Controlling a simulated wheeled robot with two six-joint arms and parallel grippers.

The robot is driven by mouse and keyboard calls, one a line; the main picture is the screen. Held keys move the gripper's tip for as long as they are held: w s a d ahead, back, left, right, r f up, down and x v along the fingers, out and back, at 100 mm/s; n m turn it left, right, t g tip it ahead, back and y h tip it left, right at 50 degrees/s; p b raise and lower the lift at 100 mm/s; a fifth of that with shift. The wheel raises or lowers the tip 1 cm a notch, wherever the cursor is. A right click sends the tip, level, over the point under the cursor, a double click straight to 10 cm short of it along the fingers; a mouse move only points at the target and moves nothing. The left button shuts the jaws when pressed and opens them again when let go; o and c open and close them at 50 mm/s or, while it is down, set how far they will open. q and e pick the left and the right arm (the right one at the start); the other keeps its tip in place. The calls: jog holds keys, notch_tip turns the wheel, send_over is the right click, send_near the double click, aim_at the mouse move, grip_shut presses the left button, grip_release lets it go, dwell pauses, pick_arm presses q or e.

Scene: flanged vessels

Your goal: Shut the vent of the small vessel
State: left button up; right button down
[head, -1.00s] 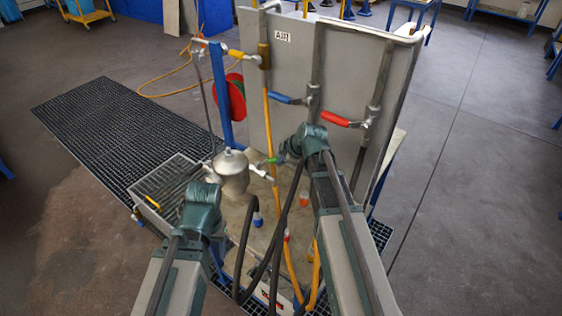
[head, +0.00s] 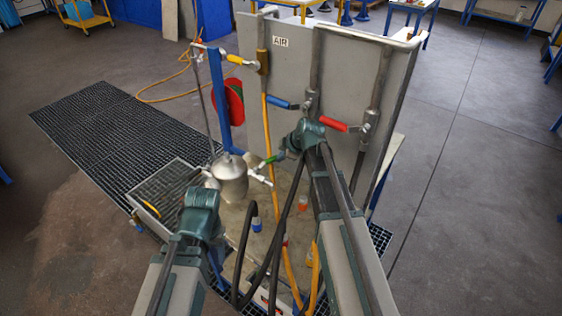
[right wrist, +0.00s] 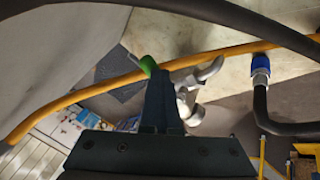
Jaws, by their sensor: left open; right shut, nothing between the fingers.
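The small vessel (head: 231,182) is a silvery tank with a domed top, standing upright left of the panel. A valve with a green lever (head: 270,160) sits at its right side. In the right wrist view the green lever (right wrist: 148,65) is partly behind my fingers, with the silver valve fitting (right wrist: 190,88) to their right. My right gripper (right wrist: 158,78) is shut and empty, its tips right at the lever; I cannot tell whether they touch. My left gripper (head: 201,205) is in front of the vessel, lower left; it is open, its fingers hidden.
The panel (head: 345,85) with an AIR label carries a yellow, a blue (head: 281,103) and a red (head: 333,124) lever. A yellow hose (head: 268,130) runs down beside the valve. Black hoses (head: 245,250) loop between my arms. A grating (head: 105,125) lies at the left.

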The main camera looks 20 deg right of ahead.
jog(key=shift+w+a, duration=0.1)
jog(key=shift+w, duration=1.6)
jog(key=s+d+r+p, duration=0.2)
jog(key=s+d, duration=0.1)
jog(key=s, duration=0.3)
jog(key=s+d+r+p, duration=0.2)
jog(key=s+d, duration=0.1)
jog(key=s, duration=0.4)
jog(key=shift+s, duration=0.2)
jog(key=shift+d, duration=0.1)
jog(key=s+a+f+m+g+h+b, duration=0.1)
jog(key=s+a+f+m+g, duration=0.1)
jog(key=s+a, duration=0.4)
jog(key=s+a+f+m+g+h, duration=0.1)
jog(key=s+a+f+m+g, duration=0.1)
jog(key=s+a+m, duration=0.3)
jog(key=s+a+f+m+g+h+b, duration=0.1)
jog(key=s+a+f+m+g+h, duration=0.1)
jog(key=s+a, duration=0.5)
jog(key=a+m, duration=0.1)
jog(key=a, duration=0.2)
jog(key=shift+s+a+f+g+b, duration=0.15)
jog(key=shift+s+a+g+b, duration=0.15)
jog(key=shift+s+a, duration=0.1)
